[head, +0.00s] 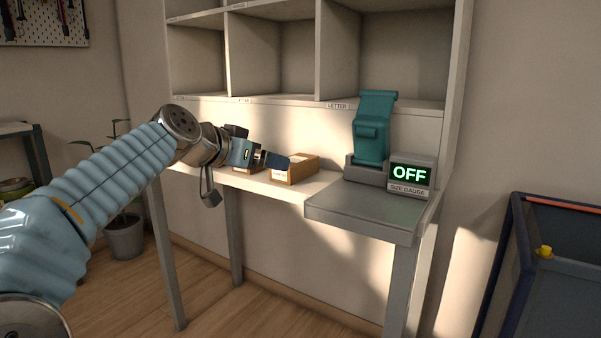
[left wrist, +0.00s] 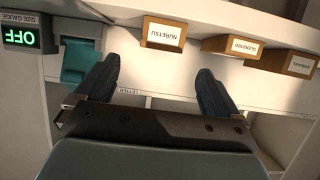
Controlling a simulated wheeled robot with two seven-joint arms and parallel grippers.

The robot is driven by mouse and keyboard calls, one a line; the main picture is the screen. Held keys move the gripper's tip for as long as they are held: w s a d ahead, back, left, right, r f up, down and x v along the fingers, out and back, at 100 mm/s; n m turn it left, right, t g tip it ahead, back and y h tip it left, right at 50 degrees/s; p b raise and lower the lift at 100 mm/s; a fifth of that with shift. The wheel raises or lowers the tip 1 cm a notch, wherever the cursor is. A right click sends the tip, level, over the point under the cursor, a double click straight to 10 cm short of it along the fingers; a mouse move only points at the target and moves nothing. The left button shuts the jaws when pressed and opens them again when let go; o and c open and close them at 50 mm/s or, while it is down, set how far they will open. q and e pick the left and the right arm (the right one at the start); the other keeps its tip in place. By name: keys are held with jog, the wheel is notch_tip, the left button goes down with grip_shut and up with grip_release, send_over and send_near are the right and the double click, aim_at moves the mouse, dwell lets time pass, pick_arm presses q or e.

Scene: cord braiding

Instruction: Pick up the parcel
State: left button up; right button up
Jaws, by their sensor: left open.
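Several small brown parcels with white labels stand in a row on the shelf ledge. The parcel closest to the size gauge (head: 302,171) shows in the head view just right of my left gripper (head: 272,159). In the left wrist view, turned upside down, this parcel, labelled NURETSU (left wrist: 164,33), lies beyond the gap between the fingers of my left gripper (left wrist: 156,78). The gripper is open, with nothing between its fingers. Two more parcels, the middle one (left wrist: 232,47) and the end one (left wrist: 290,62), stand further along. My right gripper is not in view.
A teal device (head: 373,130) and a size gauge reading OFF (head: 409,176) stand right of the parcels, by a grey platform (head: 365,212). Pigeonholes (head: 288,60) rise above the ledge. A dark blue bin (head: 515,260) stands at the right.

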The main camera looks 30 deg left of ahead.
aim_at(292, 162)
pick_arm(q)
jog(key=p+x, duration=0.1)
jog(key=x, duration=0.5)
jog(key=shift+a, duration=0.1)
jog(key=p+x, duration=0.2)
jog(key=x, duration=0.3)
jog(key=shift+w+f, duration=0.15)
jog(key=shift+w, duration=0.05)
jog(key=c, duration=1.1)
jog(key=shift+o, duration=0.2)
jog(key=shift+r, duration=0.5)
jog(key=r, duration=0.1)
jog(key=r+p, duration=0.1)
jog(key=r, duration=0.1)
jog(key=shift+s+d+r, duration=0.1)
jog(key=shift+s+d, duration=0.05)
jog(key=shift+d, duration=0.15)
jog(key=s+d+r+p, duration=0.1)
jog(key=s+d+r, duration=0.7)
jog(key=d, duration=0.2)
jog(key=shift+s+d+r+p, duration=0.25)
jog(key=shift+r+p, duration=0.15)
